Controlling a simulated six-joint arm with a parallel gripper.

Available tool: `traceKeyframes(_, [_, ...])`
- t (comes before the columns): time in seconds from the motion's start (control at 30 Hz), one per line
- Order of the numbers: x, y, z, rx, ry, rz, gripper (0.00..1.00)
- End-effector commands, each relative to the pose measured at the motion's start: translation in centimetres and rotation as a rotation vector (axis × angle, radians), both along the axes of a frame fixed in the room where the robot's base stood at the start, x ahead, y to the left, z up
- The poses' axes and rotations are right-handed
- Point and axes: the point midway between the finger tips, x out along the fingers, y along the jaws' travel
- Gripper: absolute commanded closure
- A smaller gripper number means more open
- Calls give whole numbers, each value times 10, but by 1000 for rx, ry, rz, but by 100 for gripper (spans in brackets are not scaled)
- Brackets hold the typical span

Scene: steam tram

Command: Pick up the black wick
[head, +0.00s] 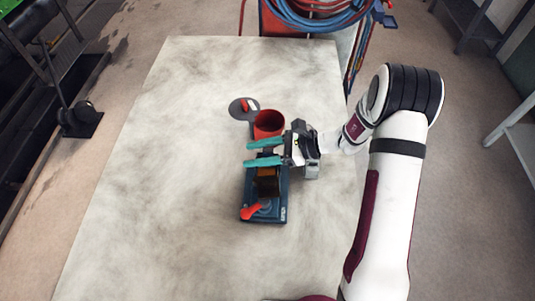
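I cannot clearly make out a black wick in the head view. My gripper (248,153) has two teal fingers spread apart, pointing left. It is over the far end of a dark blue box (279,212), just in front of a red cup (268,124). The box looks open on top, with a brownish inside, and a red piece (254,210) at its near end. A dark patch shows between the fingers; I cannot tell whether it is the box or something else. The fingers hide part of the box's far end.
A dark grey round paddle (238,108) with small red and white pieces on it lies behind the cup. All stand on a pale smudged table (140,200), whose left and near areas are clear. Coiled blue and red hoses (310,18) are beyond the far edge.

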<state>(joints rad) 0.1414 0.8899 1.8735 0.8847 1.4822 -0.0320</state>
Motion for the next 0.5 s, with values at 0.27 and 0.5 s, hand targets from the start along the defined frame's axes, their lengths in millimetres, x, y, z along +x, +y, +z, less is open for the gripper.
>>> traceKeyframes(0.27, [0, 0, 0, 0, 0, 0, 98])
traceKeyframes(0.5, [0, 0, 0, 0, 0, 0, 100])
